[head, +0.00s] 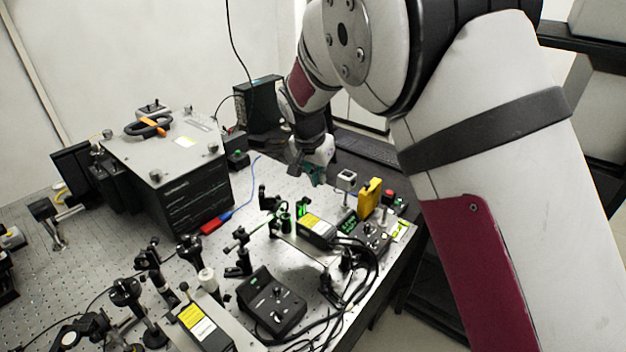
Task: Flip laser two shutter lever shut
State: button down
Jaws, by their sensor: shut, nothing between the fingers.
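One laser head (316,232), a dark box with a yellow and white label, sits right of the middle on the optical bench in the head view. A second, similar laser head (205,330) sits at the bottom. No readable mark tells which is laser two, and I cannot make out a shutter lever on either. My gripper (308,178) is small in the view, shut and empty. It appears above the bench behind the right-hand laser head, apart from it. Its fingertips are hard to make out.
A control box with green digits (372,238), a yellow block (369,197) and a red-topped button box (391,202) crowd the right edge. A black controller (271,303) stands between the laser heads. Several optics posts and cables fill the front. A large instrument (170,175) stands left.

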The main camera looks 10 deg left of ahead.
jog(key=s+b+v, duration=0.1)
jog(key=v, duration=0.7)
jog(key=shift+a, duration=0.45)
jog(key=shift+s+d+r, duration=0.1)
jog(key=shift+r, duration=0.1)
jog(key=s+d+r+y, duration=0.1)
jog(key=s+d+r, duration=0.25)
jog(key=d, duration=0.25)
jog(key=s+d+r+n, duration=0.1)
jog(key=s+d+r, duration=0.25)
jog(key=d, duration=0.25)
jog(key=s+d+r+y, duration=0.1)
jog(key=s+d+r, duration=0.1)
jog(key=s+d, duration=0.3)
jog(key=s+d+n, duration=0.1)
jog(key=s+d, duration=0.4)
jog(key=s, duration=0.3)
jog(key=s+d+f+n+t, duration=0.1)
jog(key=s+d+n, duration=0.1)
jog(key=s+d, duration=0.3)
jog(key=s, duration=0.4)
jog(key=shift+s+d+h, duration=0.15)
jog(key=shift+s+h, duration=0.1)
jog(key=shift+h, duration=0.15)
